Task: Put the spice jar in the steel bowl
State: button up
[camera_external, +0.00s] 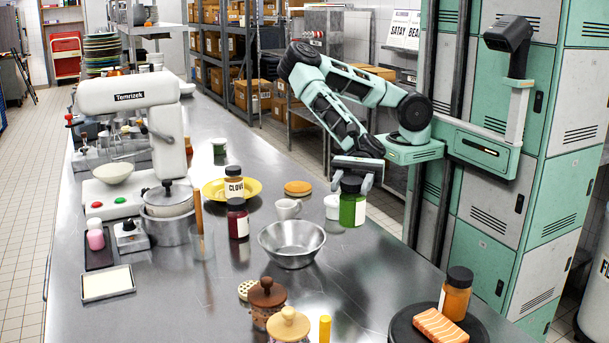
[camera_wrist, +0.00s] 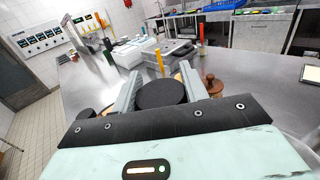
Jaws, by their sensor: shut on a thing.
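My gripper (camera_external: 356,180) is shut on a green spice jar (camera_external: 352,210) with a black lid and holds it upright. The jar appears raised over the counter, to the right of and behind the steel bowl (camera_external: 291,250) in the external view. In the wrist view the black lid (camera_wrist: 161,94) sits between the two fingers of my gripper (camera_wrist: 160,88). The steel bowl stands on the counter and looks empty. The jar and bowl are apart. The jar's lower part is hidden in the wrist view.
A white cup (camera_external: 288,208) stands behind the bowl and a white tub (camera_external: 332,207) behind the held jar. A clove jar (camera_external: 234,184), a dark red jar (camera_external: 238,222) and a yellow plate (camera_external: 214,190) are left. Counter right of the bowl is clear.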

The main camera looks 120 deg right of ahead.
jog(key=w+d+r+p, duration=0.3)
jog(key=d+r, duration=0.1)
jog(key=d, duration=0.7)
notch_tip(320, 180, down, 10)
jog(key=p, duration=0.1)
jog(key=shift+s+d+h, duration=0.2)
jog(key=shift+h, duration=0.1)
jog(key=shift+f, duration=0.1)
jog(key=shift+f+b, duration=0.25)
jog(key=shift+b, duration=0.05)
jog(key=o, duration=1.1)
jog(key=shift+o, duration=0.2)
